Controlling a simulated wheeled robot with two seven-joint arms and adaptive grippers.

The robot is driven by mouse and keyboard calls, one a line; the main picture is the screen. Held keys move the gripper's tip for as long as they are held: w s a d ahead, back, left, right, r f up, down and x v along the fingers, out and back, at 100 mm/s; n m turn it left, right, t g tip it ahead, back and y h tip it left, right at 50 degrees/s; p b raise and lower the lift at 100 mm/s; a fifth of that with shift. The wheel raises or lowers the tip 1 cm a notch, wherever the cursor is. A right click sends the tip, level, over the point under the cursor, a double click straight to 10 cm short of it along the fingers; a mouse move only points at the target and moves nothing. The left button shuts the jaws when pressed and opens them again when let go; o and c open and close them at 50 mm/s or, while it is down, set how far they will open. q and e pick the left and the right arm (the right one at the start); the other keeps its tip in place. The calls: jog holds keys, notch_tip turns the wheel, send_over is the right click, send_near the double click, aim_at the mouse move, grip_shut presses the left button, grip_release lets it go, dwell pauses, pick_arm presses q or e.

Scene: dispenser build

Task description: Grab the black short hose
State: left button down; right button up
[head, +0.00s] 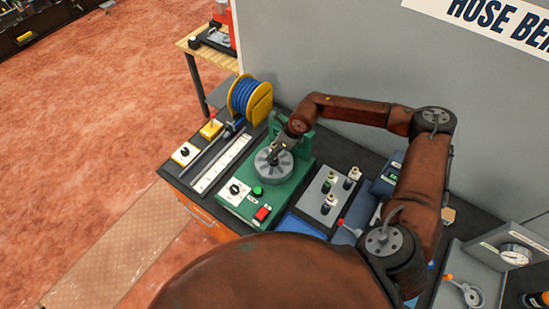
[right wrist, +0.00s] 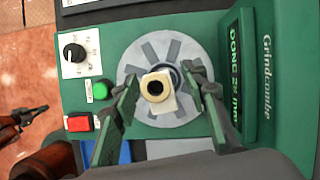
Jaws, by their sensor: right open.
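In the right wrist view, a short piece with a cream collar, a brass-coloured ring and a dark hole (right wrist: 155,87) stands in the middle of the grey slotted disc (right wrist: 137,57). I see it end-on; any black hose below is hidden. My right gripper (right wrist: 163,76) is open, with one finger on each side of this piece and a gap to each. In the head view, my right gripper (head: 281,146) is above the disc (head: 268,167) of the green machine (head: 240,207). A dark tip on a brown link, perhaps my left gripper (right wrist: 33,117), shows at the wrist view's left edge.
A blue hose reel (head: 245,97) stands behind the green machine. A grey plate (head: 318,211) with several small upright fittings lies to its right. A pressure gauge (head: 515,254) stands at the far right. A grey wall rises behind the bench.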

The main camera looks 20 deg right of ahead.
jog(key=shift+c, duration=0.3)
jog(key=c, duration=0.8)
grip_shut()
pick_arm(q)
jog(key=shift+s, duration=0.45)
jog(key=shift+w, duration=0.25)
